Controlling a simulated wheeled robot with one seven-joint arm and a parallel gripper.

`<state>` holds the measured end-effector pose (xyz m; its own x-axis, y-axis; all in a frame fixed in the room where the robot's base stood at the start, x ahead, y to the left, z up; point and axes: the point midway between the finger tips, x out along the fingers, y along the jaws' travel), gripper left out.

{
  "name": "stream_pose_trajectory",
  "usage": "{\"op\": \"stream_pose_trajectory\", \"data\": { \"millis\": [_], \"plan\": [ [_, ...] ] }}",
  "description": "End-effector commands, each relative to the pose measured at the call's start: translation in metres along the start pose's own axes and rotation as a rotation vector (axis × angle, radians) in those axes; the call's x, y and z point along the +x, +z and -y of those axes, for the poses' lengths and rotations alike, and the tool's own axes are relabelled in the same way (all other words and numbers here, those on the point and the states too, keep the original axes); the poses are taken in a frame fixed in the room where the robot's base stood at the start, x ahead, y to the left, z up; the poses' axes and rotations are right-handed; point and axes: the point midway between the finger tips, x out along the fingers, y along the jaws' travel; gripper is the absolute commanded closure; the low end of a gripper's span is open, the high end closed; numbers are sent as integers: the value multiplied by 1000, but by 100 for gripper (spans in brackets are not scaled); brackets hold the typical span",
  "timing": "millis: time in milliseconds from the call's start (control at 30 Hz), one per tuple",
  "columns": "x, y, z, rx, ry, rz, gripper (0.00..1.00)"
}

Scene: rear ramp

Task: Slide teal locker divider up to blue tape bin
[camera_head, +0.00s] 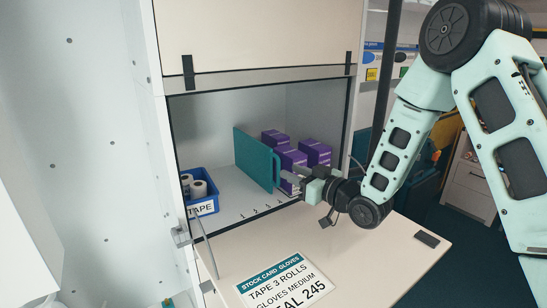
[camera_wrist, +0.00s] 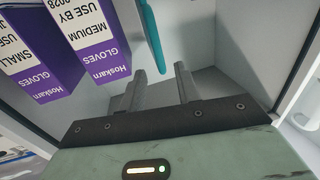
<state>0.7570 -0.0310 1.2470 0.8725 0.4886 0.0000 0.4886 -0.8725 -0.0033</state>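The teal divider (camera_head: 254,160) stands upright in the open locker compartment, right of the blue tape bin (camera_head: 206,207) with a strip of bare floor between them. The bin holds white tape rolls (camera_head: 198,189) at the compartment's left front. My gripper (camera_head: 289,181) is at the compartment's front, right of the divider's near edge. In the wrist view, my gripper (camera_wrist: 160,75) has its two fingers apart. The divider's handle-like edge (camera_wrist: 152,38) shows just beyond and roughly between the fingertips, with no clear contact. The bin is not recognisable in the wrist view.
Purple glove boxes (camera_head: 318,152) stand right of the divider; they show at upper left in the wrist view (camera_wrist: 85,30). Small marks (camera_head: 255,211) line the compartment's front edge. The lowered flap (camera_head: 375,255) carries a stock card (camera_head: 285,284).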

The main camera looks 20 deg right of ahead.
Motion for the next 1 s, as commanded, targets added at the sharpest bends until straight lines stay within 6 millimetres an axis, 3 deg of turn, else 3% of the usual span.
{"op": "stream_pose_trajectory", "data": {
  "millis": [200,400,833,967,1000],
  "plan": [
    [44,-4,1,1,-2,-1,68],
    [70,-2,0,0,-1,-1,68],
    [80,0,0,0,0,0,68],
    [80,0,0,0,0,0,100],
    [80,0,0,0,-1,0,100]
  ]
}}
